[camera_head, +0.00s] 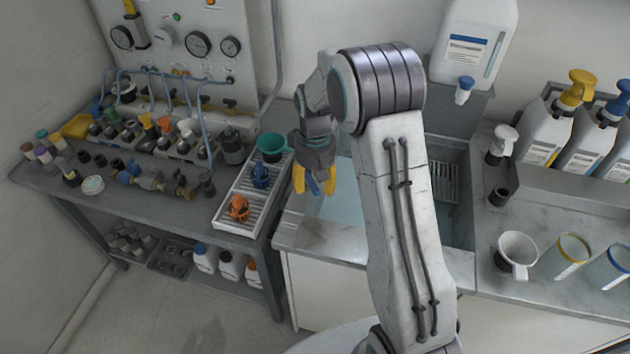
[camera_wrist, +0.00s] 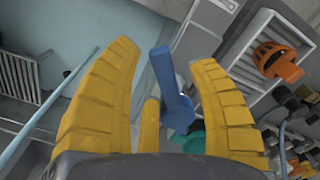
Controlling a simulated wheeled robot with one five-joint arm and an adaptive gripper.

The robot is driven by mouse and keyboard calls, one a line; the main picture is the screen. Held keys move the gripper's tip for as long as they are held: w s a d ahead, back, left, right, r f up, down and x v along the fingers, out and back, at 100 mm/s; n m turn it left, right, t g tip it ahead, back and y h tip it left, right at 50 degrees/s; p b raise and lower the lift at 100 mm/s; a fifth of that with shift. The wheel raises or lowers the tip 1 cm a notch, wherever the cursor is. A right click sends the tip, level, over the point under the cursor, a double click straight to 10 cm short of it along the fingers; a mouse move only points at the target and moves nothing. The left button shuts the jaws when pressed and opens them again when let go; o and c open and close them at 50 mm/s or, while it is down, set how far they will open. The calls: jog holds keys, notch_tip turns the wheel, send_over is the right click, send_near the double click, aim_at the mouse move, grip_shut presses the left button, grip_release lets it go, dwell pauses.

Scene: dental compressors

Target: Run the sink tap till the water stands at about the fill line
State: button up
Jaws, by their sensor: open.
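My gripper (camera_head: 314,184) is open above the left side of the sink (camera_head: 290,238). In the wrist view its yellow fingers stand on either side of a blue lever (camera_wrist: 172,80), which looks like the tap handle. There is a visible gap to the right finger; contact on the left cannot be told. The lever's rounded base is partly hidden by the fingers. The basin interior (camera_head: 342,205) looks pale blue; whether water stands in it is unclear. My arm covers much of the sink. I cannot make out a spout, running water or the fill line.
Left of the sink is a white rack (camera_head: 232,219) with an orange fitting (camera_head: 239,208), a blue fitting (camera_head: 260,177) and a teal funnel (camera_head: 272,143). A large white container (camera_head: 475,45) stands behind.

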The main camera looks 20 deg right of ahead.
grip_shut()
dwell(0.6)
